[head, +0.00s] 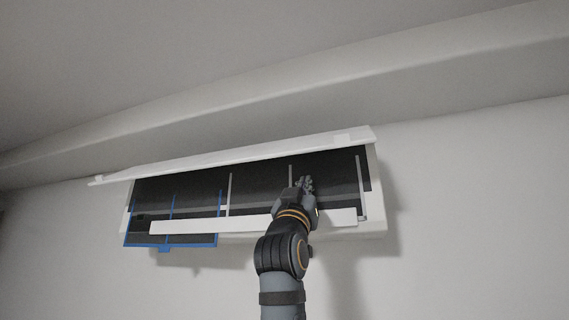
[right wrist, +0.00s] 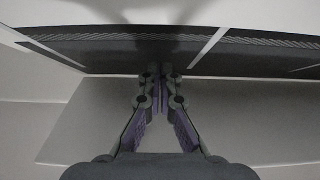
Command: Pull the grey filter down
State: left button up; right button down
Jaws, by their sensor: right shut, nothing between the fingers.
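The grey filter (head: 337,182) is in the right half of the open wall unit, a dark mesh with thin light-grey bars. My right gripper (head: 304,183) is in front of it and hides part of its lower middle. In the right wrist view the right gripper (right wrist: 160,71) is shut and empty, its tips near the lower edge of the dark mesh (right wrist: 120,50). I cannot tell whether they touch it. The filter's tab is not seen. My left gripper is not in view.
A blue-framed filter (head: 172,243) hangs low out of the left half of the unit. The white front cover (head: 240,156) is raised above. A white strip (head: 190,226) crosses the unit's lower front. The wall below is bare.

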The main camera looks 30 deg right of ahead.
jog(key=shift+w+d, duration=0.3)
dwell(0.7)
dwell(0.4)
jog(key=shift+w+f, duration=0.1)
jog(key=shift+f, duration=0.4)
jog(key=shift+f+b, duration=1.75)
jog(key=shift+f, duration=0.15)
jog(key=shift+s+a, duration=0.1)
jog(key=shift+s, duration=0.1)
jog(key=shift+s+a, duration=0.2)
jog(key=shift+a, duration=0.1)
jog(key=shift+b+v, duration=1.8)
jog(key=shift+v, duration=0.1)
